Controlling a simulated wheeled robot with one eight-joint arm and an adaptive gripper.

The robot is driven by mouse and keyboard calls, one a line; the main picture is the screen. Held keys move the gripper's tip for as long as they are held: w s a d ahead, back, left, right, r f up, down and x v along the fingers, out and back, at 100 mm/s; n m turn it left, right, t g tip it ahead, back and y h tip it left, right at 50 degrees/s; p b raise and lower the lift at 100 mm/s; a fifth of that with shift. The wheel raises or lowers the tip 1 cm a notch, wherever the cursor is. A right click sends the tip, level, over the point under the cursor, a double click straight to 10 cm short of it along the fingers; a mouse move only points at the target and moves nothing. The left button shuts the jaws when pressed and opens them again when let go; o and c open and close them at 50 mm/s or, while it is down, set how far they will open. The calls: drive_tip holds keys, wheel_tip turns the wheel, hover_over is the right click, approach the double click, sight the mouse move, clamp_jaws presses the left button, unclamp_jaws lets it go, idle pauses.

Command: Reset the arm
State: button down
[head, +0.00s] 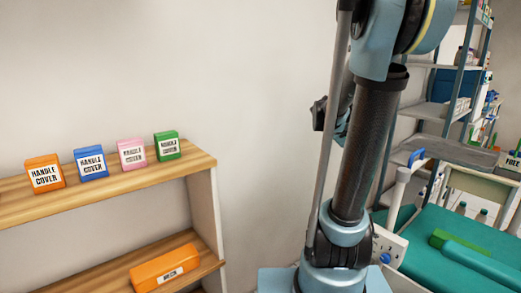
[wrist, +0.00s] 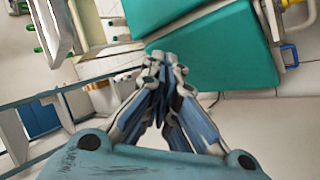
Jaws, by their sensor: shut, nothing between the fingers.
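My gripper (wrist: 160,58) shows in the wrist view with its fingers together and nothing between them. Green padded surfaces (wrist: 215,75) lie beyond the fingertips in that view; I cannot tell the distance. In the head view my arm (head: 350,150) stands upright right of the middle, with its upper part bent at the top edge. My gripper is outside the head view.
A wooden shelf unit (head: 110,189) at the left holds orange (head: 45,174), blue (head: 91,163), pink (head: 132,153) and green (head: 167,146) boxes, with an orange case (head: 164,268) below.

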drive_tip(key=s+a+f+y, duration=0.4)
drive_tip(key=s+a+f, duration=0.2)
drive_tip(key=s+a, duration=0.3)
drive_tip(key=s+a+f+t+y, duration=0.1)
drive_tip(key=s+a+f+y, duration=0.4)
drive_tip(key=s+a, duration=0.5)
drive_tip(key=shift+a+f, duration=0.6)
drive_tip(key=shift+f, duration=0.25)
drive_tip(key=shift+w+f, duration=0.2)
drive_tip(key=shift+w, duration=0.1)
